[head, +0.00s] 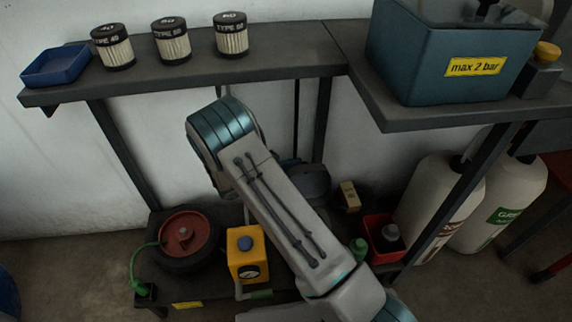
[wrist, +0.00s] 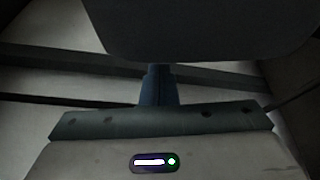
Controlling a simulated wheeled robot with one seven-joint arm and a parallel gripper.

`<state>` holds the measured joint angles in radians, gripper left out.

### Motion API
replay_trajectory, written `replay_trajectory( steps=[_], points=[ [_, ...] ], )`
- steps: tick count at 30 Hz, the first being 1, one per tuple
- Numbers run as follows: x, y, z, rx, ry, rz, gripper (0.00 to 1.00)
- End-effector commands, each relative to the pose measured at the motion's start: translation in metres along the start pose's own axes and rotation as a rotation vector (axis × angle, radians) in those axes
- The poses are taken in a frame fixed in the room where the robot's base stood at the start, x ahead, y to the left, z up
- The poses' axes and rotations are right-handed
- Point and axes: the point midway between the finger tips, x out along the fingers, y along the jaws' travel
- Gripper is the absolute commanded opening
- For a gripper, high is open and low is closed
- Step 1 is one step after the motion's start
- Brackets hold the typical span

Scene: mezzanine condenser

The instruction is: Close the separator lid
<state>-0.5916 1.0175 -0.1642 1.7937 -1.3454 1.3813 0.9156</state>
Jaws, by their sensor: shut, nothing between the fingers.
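The separator appears to be the blue-teal box (head: 440,62) with a yellow "max 2 bar" label, on the raised right shelf in the head view. Its top is cut off by the frame edge. A dark fitting shows inside the upper opening, and I cannot make out the lid's full position. My arm fills the middle of the head view, left of and below the box, and hides my gripper there. In the wrist view my gripper (wrist: 158,84) shows as a narrow blue-grey pair of fingers, shut and empty, with a large dark shape above it.
Three filter cartridges (head: 172,42) and a blue tray (head: 57,66) stand on the left shelf. A grey block with a yellow knob (head: 545,53) is right of the box. Below are a red reel (head: 187,236), a yellow container (head: 247,258), a red bin (head: 382,238) and white cylinders (head: 440,205).

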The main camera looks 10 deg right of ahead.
Motion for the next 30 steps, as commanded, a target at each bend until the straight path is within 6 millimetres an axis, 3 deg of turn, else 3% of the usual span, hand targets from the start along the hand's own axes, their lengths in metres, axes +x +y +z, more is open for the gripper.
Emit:
replay_trajectory(
  steps=[6,21,30],
  points=[
    [-0.004,0.0,0.013,0.0,-0.002,0.001,0.0],
    [-0.005,0.0,0.015,0.009,-0.002,0.004,0.0],
    [-0.005,0.003,0.028,0.123,-0.009,0.048,0.0]
  ],
)
